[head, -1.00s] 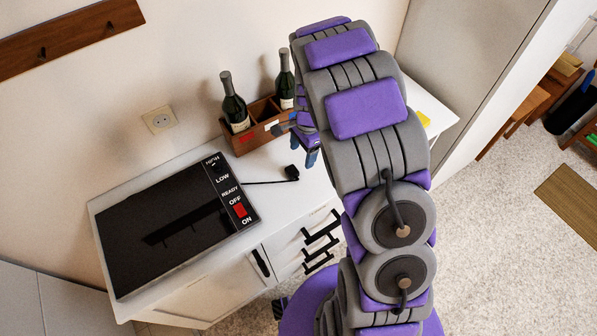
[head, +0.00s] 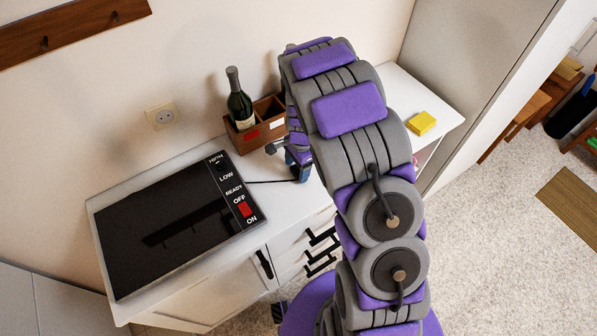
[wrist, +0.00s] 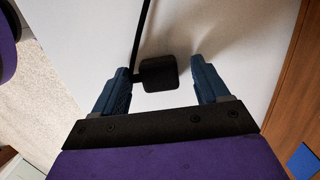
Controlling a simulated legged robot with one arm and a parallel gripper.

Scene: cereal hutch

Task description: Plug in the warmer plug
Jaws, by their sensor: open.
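The black warmer plug (wrist: 158,74) lies on the white counter in the wrist view, between the two open fingers of my gripper (wrist: 164,88). It sits closer to the left finger, and a clear gap shows to the right finger. Its black cord (wrist: 142,30) runs up out of that view. In the head view my gripper (head: 300,170) is low over the counter and hides the plug; the cord (head: 270,181) leads from there to the black warmer (head: 160,226). The wall socket (head: 161,116) is on the wall behind the warmer, with nothing in it.
A wooden crate (head: 241,146) with a dark bottle (head: 238,100) stands behind the cord, close to my arm. A yellow block (head: 422,122) lies on the counter's right end. A wooden rail (head: 75,30) hangs on the wall at upper left.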

